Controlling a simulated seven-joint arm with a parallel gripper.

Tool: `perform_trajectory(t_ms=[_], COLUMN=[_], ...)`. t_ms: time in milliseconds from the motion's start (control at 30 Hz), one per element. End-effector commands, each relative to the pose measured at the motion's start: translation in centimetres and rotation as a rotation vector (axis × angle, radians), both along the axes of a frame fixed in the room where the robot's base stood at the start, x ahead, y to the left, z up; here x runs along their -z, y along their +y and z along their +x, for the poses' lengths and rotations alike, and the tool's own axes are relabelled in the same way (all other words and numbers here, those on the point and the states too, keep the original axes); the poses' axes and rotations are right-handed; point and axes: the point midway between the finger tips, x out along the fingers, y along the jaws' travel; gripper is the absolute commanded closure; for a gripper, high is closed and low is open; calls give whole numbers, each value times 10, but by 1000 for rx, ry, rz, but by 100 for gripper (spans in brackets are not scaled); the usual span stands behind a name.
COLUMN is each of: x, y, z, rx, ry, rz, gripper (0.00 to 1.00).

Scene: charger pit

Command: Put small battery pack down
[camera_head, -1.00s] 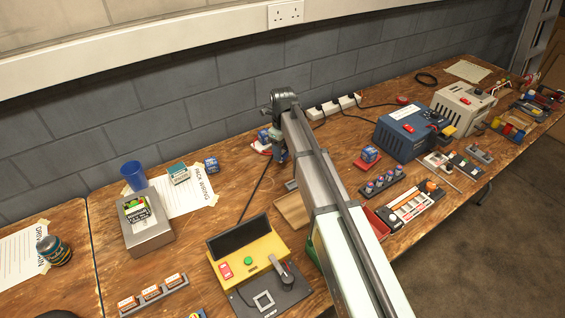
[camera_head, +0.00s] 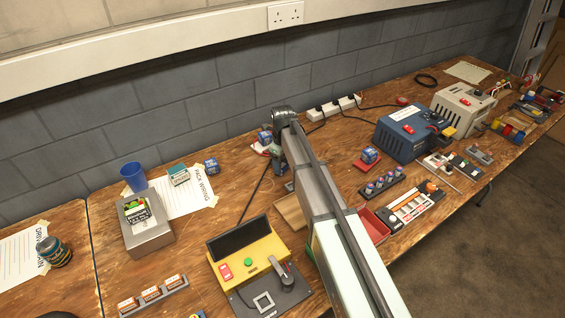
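Several small blue battery packs stand on the bench. One blue pack (camera_head: 264,138) is at a red pad (camera_head: 260,151) near the wall, just left of my gripper. Another pack (camera_head: 370,155) is on a red pad right of my arm, and a third (camera_head: 211,166) stands by the paper sheet. My gripper (camera_head: 278,166) points down behind the bench's middle, close beside the first pack. Its fingers are small and partly hidden by my arm, so I cannot tell if they are open or touching anything.
A yellow tester (camera_head: 262,255) stands in front, left of my arm. A wooden tray (camera_head: 291,212) and a red tray (camera_head: 374,222) lie partly under my arm. A white power strip (camera_head: 335,107) and a blue charger unit (camera_head: 408,137) are to the right. Bare wood (camera_head: 235,195) shows left of the gripper.

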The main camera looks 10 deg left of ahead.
Motion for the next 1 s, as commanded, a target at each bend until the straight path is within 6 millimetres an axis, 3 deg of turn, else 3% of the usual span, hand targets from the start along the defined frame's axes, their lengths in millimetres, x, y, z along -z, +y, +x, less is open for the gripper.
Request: perform_trajectory(t_ms=[233, 567, 767, 1000], x=[0, -5, -29, -72], y=[0, 0, 0, 0], z=[0, 0, 0, 1], rx=[0, 0, 0, 0], ry=[0, -1, -2, -3], rz=[0, 1, 1, 1], gripper=[20, 20, 20, 20])
